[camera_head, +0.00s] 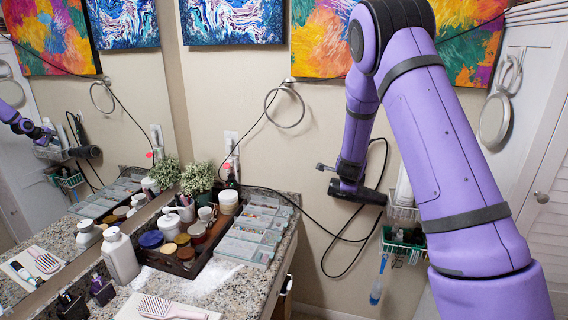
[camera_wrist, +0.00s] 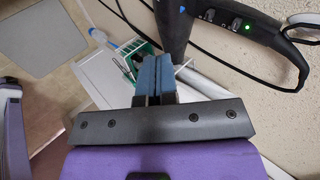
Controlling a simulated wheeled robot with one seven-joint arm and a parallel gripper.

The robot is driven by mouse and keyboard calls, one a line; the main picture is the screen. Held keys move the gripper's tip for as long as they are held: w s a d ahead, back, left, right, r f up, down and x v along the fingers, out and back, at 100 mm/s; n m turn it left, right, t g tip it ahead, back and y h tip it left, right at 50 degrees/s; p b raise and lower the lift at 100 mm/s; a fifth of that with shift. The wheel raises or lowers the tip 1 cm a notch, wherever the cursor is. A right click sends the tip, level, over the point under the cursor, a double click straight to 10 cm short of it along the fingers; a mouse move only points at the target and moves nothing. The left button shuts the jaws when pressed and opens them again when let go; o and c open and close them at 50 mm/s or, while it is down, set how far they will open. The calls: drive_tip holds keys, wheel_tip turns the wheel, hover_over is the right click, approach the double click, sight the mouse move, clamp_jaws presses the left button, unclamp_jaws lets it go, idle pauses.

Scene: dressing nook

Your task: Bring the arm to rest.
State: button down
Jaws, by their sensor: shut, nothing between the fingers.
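My arm comes down from the upper right of the head view, and its purple wrist end hangs in front of the wall beyond the counter's right end. My gripper (camera_wrist: 155,72) shows in the wrist view as two blue fingers side by side, shut and empty. A dark hair dryer (camera_wrist: 230,30) with a lit green light is just beyond the fingertips. In the head view a dark barrel (camera_head: 370,195), which seems to be the dryer, is at my wrist end. I cannot tell whether the gripper touches it. The fingertips are not clear in the head view.
A wire rack with a green basket (camera_head: 404,242) hangs at the right. Black cords loop down the wall. The granite counter (camera_head: 225,290) holds a pump bottle (camera_head: 120,257), an organiser tray with jars, a plant (camera_head: 197,178) and a hairbrush (camera_head: 165,308). A towel ring (camera_head: 284,107) is above.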

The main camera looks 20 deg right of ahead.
drive_tip(key=shift+r, duration=0.1)
drive_tip(key=s+a+r+n+y, duration=0.3)
drive_tip(key=s+a+r+n, duration=0.4)
drive_tip(key=r, duration=0.4)
drive_tip(key=s+a+r+n+y, duration=0.2)
drive_tip(key=s+a+r+n, duration=0.35)
drive_tip(key=s+r, duration=0.5)
drive_tip(key=s+a+r+n+g, duration=0.1)
drive_tip(key=s+n, duration=0.5)
drive_tip(key=s, duration=0.7)
drive_tip(key=s+a+r+n+g, duration=0.1)
drive_tip(key=s+a+r+n, duration=0.3)
drive_tip(key=s, duration=0.9)
drive_tip(key=shift+s+r+n, duration=0.15)
drive_tip(key=shift+r+n, duration=0.3)
drive_tip(key=shift+n, duration=0.7)
